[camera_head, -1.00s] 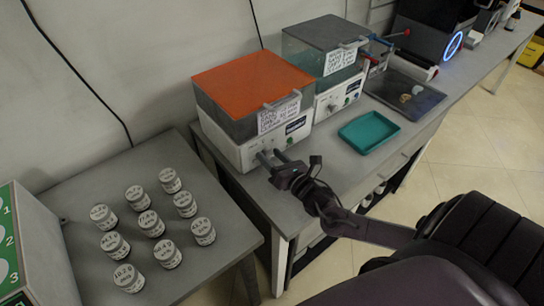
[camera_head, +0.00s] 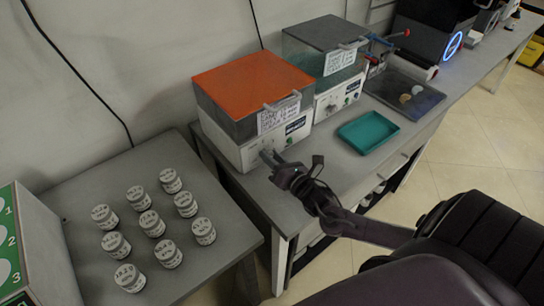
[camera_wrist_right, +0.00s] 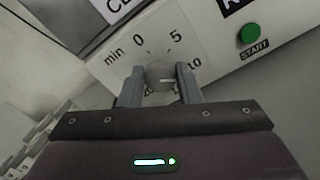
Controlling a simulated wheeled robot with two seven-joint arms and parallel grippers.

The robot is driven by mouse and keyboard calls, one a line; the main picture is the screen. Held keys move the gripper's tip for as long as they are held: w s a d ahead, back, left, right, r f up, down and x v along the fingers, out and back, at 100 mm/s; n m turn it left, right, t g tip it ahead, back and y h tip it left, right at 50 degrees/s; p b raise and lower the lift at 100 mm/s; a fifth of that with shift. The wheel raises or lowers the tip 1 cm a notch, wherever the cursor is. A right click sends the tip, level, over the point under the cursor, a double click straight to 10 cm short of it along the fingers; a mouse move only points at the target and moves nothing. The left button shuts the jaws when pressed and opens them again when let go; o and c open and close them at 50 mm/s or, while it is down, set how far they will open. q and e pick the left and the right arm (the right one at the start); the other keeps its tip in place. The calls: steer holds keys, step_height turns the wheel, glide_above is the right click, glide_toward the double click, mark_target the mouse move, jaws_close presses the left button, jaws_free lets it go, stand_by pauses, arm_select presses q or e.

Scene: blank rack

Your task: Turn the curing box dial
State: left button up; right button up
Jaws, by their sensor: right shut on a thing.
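The curing box (camera_head: 238,150) with the orange lid stands on the grey bench, with controls on its white front. Its round grey dial (camera_wrist_right: 160,75) sits in the middle of the right wrist view, beside printed marks "min", 0, 5 and 10. A light line on the dial points right, toward the 10 side. My right gripper (camera_head: 271,155) reaches the lower left of the box front, where its fingers hide the dial in the head view. In the right wrist view its fingers are shut on the dial, one on each side. My left gripper is not in view.
A green START button (camera_wrist_right: 250,33) is right of the dial. A second box with a grey lid (camera_head: 327,45) stands behind. A teal tray (camera_head: 368,132) lies to the right on the bench. Several labelled jars (camera_head: 152,224) stand on the left table.

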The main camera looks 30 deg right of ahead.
steer(key=o, duration=0.9)
steer(key=shift+o, duration=0.2)
steer(key=shift+s, duration=0.15)
steer(key=s, duration=0.7)
steer(key=shift+s+d, duration=0.3)
steer(key=shift+d, duration=0.05)
